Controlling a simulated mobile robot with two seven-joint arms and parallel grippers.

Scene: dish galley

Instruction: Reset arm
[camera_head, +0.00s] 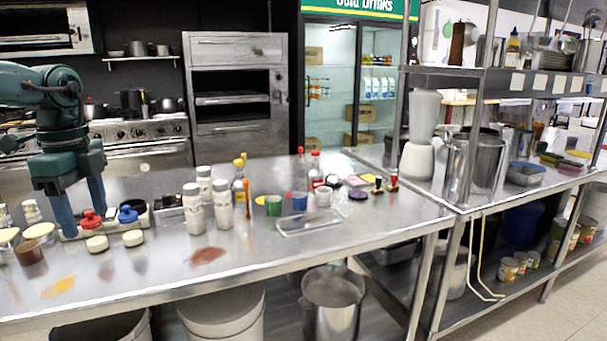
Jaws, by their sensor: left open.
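My left arm comes in from the left in the head view, with its teal gripper (82,216) pointing down over the left end of the steel table (350,242). Its two fingers are apart and nothing shows held between them. The fingertips are low, close to a pale tray (75,234) that carries a red-topped item (91,220) and a blue-topped item (128,214). Whether the fingers touch the tray or the red-topped item, I cannot tell. My right gripper is not in view.
White shaker bottles (194,208) and a yellow-capped bottle (240,190) stand mid-table. A clear shallow tray (308,225) lies right of them. Small pale round pieces (97,244) sit near the gripper. A blender (420,140) stands on the right-hand counter. The table's front right is clear.

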